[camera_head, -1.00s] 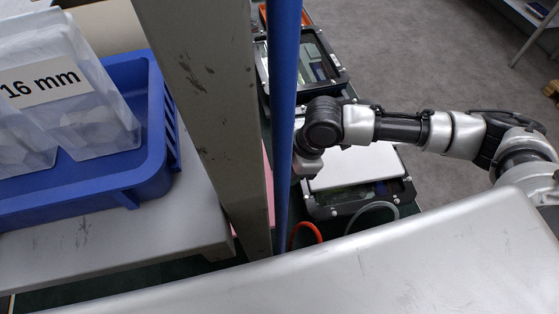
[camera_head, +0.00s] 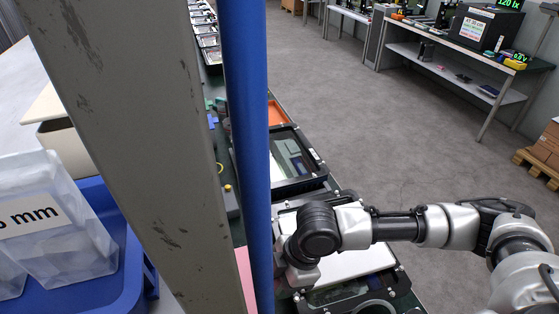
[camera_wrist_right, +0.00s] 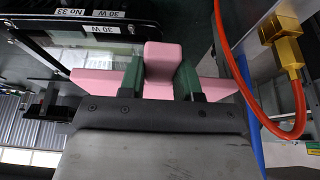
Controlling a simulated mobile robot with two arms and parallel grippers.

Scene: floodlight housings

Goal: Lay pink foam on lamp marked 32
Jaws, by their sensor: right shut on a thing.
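My right gripper (camera_wrist_right: 160,78) is shut on the pink foam (camera_wrist_right: 158,58), whose raised rib sits between the two green fingers. In the head view the right gripper (camera_head: 300,272) is partly behind the blue post, and a strip of pink (camera_head: 243,270) shows left of that post. A lamp housing (camera_wrist_right: 90,27) with labels "30 W" and "No 33" is close to the foam in the wrist view. In the head view a black-framed lamp (camera_head: 405,285) lies below my right wrist, and another (camera_head: 312,170) lies farther back. I cannot read a 32. My left gripper is out of view.
A grey upright (camera_head: 130,150) and a blue post (camera_head: 247,120) block part of the head view. A blue crate (camera_head: 135,265) with clear bins stands at left. A red hose (camera_wrist_right: 245,90) with a brass fitting is right of the gripper. Open floor lies to the right.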

